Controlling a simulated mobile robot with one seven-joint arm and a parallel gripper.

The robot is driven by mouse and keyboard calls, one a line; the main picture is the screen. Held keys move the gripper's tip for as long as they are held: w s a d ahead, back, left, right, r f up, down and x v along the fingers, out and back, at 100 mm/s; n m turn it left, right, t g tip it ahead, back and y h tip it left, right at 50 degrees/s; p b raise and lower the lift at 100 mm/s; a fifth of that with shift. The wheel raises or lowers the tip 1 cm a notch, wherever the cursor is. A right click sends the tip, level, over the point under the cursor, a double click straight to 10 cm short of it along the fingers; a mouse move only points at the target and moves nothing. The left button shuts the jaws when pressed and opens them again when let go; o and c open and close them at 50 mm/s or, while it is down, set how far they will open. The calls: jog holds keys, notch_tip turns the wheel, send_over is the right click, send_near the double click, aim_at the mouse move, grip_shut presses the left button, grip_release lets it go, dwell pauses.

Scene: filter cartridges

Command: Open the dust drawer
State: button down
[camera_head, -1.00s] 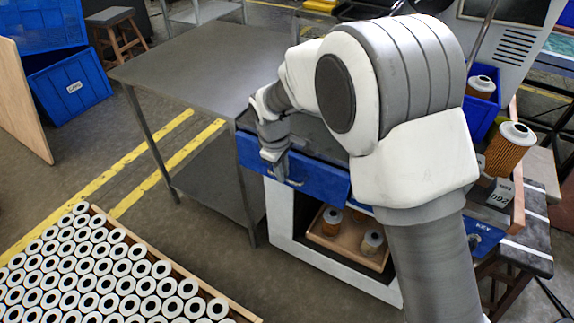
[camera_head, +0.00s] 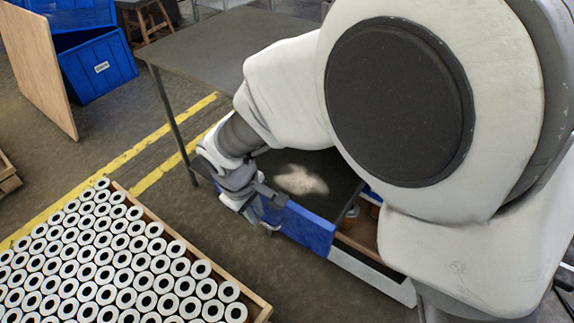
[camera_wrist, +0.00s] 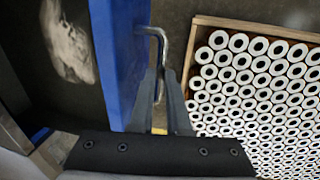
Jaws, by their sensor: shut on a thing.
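The dust drawer has a blue front (camera_head: 305,228) and is pulled well out in the head view. Its dark inside holds a pale patch of dust (camera_head: 303,180). In the wrist view the blue front (camera_wrist: 122,60) runs up and down the picture, with the dust (camera_wrist: 68,45) to its left. My gripper (camera_head: 268,222) is at the front's outer side. In the wrist view my gripper (camera_wrist: 160,85) is shut on the metal bar handle (camera_wrist: 157,33). My arm hides the right part of the drawer and most of the cabinet.
A wooden tray (camera_head: 258,300) full of white-topped cartridges (camera_head: 130,255) lies close to the drawer front, at lower left. A grey metal table (camera_head: 205,60) stands behind the drawer. Blue crates (camera_head: 95,75) and a wooden board (camera_head: 38,60) are at the far left.

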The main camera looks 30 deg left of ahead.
jog(key=c, duration=0.9)
grip_release()
jog(key=shift+r, duration=0.1)
jog(key=s+r+p, duration=0.1)
jog(key=r, duration=0.4)
jog(key=s+r+p, duration=0.1)
jog(key=r+p, duration=0.1)
jog(key=r, duration=0.4)
jog(key=s+r+p, duration=0.1)
jog(key=r, duration=0.5)
jog(key=shift+s+a+p, duration=0.1)
jog(key=shift+a+p, duration=0.1)
jog(key=shift+p, duration=0.15)
